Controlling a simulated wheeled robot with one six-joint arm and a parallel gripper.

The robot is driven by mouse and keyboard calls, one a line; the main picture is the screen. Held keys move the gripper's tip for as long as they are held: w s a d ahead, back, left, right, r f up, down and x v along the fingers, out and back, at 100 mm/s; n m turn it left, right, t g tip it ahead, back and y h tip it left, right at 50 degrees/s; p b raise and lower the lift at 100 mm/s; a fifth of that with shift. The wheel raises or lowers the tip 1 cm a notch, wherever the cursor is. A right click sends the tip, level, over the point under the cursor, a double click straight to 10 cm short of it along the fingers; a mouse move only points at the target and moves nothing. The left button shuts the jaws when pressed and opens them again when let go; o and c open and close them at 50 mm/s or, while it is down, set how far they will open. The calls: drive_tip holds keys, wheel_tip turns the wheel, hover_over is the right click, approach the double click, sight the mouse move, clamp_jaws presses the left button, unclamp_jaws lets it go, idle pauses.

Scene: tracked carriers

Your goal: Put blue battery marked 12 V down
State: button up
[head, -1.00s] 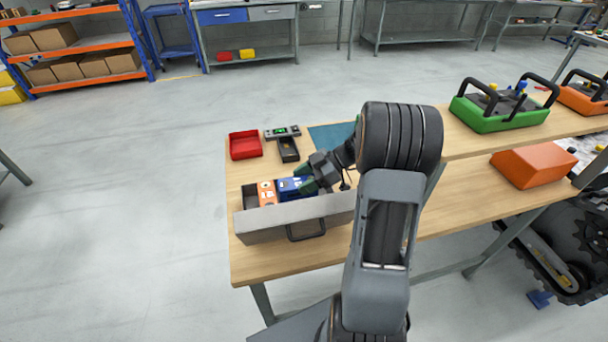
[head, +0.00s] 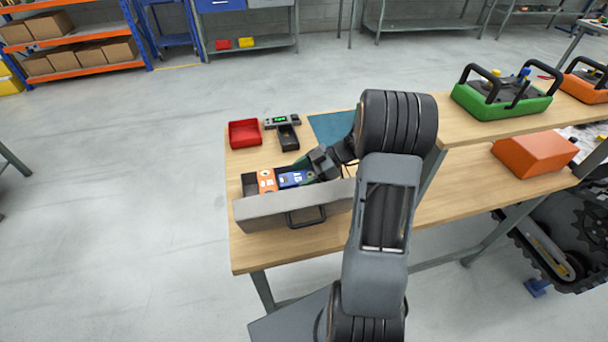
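The blue battery (head: 290,179) sits inside the open grey box (head: 270,208), right beside an orange battery (head: 267,178) and about level with it. Its pale label shows on top, but the marking is too small to read. My gripper (head: 309,176) is at the blue battery's right end, low over the box, with its dark green fingers partly hidden by the box wall and my wrist. It touches or nearly touches the battery. I cannot tell whether the fingers are closed on it.
The box has a front handle (head: 306,217) and an empty slot at its left end. Behind it are a red bin (head: 244,134), a tester with a green display (head: 281,121), a black tray (head: 288,138) and a teal mat (head: 330,127). An orange block (head: 534,157) lies right.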

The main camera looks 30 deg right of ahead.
drive_tip(key=shift+o, duration=0.2)
drive_tip(key=shift+r+p, duration=0.2)
drive_tip(key=shift+p, duration=0.1)
drive_tip(key=b+v, duration=0.1)
drive_tip(key=v, duration=0.6)
drive_tip(key=shift+d, duration=0.25)
